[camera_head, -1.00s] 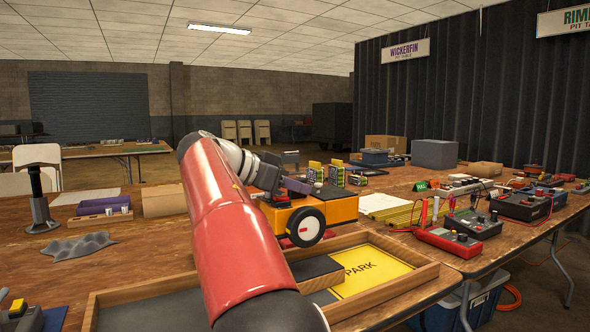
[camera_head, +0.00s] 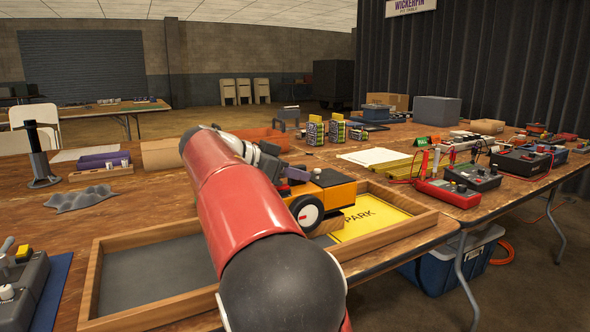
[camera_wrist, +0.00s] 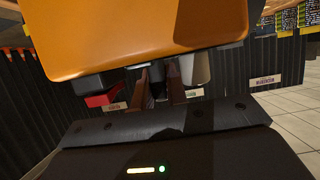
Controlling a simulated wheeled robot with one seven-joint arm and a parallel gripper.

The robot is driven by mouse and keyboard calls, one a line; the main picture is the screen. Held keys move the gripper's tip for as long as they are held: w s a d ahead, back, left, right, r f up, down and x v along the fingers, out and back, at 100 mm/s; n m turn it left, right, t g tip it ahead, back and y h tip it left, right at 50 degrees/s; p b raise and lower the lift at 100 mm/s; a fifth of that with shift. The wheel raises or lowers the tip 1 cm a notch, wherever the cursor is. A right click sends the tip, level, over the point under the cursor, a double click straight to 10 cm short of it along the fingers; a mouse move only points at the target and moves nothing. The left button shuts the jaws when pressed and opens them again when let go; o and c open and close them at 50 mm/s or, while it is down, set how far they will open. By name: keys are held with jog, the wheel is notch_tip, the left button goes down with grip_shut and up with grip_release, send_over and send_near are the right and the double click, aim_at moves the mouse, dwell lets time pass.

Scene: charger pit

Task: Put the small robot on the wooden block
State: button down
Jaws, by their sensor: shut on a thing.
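The small robot (camera_head: 333,190) has an orange body and a black wheel with a white hub. My gripper (camera_head: 285,172) is shut on it, though my red arm hides much of the grip in the head view. In the wrist view the orange body fills the top, close to my gripper (camera_wrist: 158,82). The wooden block (camera_head: 326,228) shows only in part, low behind my arm in the tray, beside the yellow PARK panel (camera_head: 372,217). The small robot is directly above it in the picture; I cannot tell whether they touch.
The wood-rimmed tray (camera_head: 96,280) has a dark floor, bare at left. Red meters (camera_head: 447,192) with cables stand to the right. A grey control box (camera_head: 25,280) is at near left.

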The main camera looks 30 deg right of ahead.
jog(key=shift+f+b, duration=0.15)
jog(key=shift+b, duration=0.15)
jog(key=c, duration=1.4)
grip_release()
jog(key=shift+r+p, duration=0.35)
jog(key=shift+p, duration=0.1)
jog(key=v, duration=1.2)
jog(key=shift+s+f, duration=0.1)
jog(key=shift+f, duration=0.05)
